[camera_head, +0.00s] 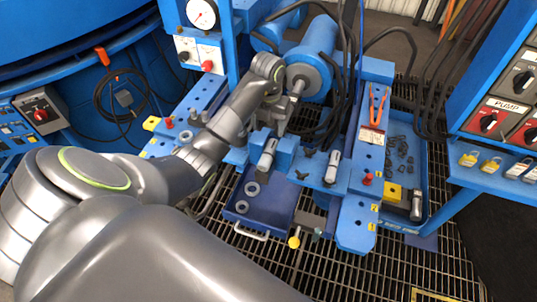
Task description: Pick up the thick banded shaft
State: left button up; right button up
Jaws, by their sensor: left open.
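My left arm reaches in from the left, and my left gripper (277,125) is open over the blue bench, beside the blue cylinder's rod. A short metal shaft (267,157) stands tilted on a blue block just below the gripper, apart from the fingers as far as I can tell. A second metal shaft with a dark band (332,167) stands to its right on the same blue bench. A third, dark and silver shaft (416,205) sits in the tray at right. I cannot tell for sure which is the thick banded one. My right gripper is not in view.
A blue cylinder (318,50) and hanging black hoses lie behind the gripper. A blue tray (423,150) with small dark parts is at right, near a pump panel (500,115) with padlocks. Orange-handled pliers (376,105) lie on the right rail. Floor grating is open in front.

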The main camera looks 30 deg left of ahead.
pick_arm(q)
jog(key=b, duration=0.6)
send_over(268, 154)
notch_tip(268, 154, down, 6)
jog(key=shift+d+f, duration=0.1)
jog(key=shift+f, duration=0.1)
jog(key=shift+f+b, duration=0.6)
jog(key=shift+f, duration=0.2)
jog(key=shift+f+b, duration=0.3)
jog(key=shift+f, duration=0.15)
jog(key=shift+s+f, duration=0.1)
jog(key=shift+f, duration=0.25)
jog(key=f, duration=0.4)
jog(key=shift+a+f+b, duration=0.1)
jog(key=shift+a+b, duration=0.1)
jog(key=shift+b, duration=0.1)
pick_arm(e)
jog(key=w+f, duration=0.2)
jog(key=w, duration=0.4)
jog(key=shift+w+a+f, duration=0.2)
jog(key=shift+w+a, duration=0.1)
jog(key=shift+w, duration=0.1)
pick_arm(q)
jog(key=shift+c, duration=0.2)
grip_shut()
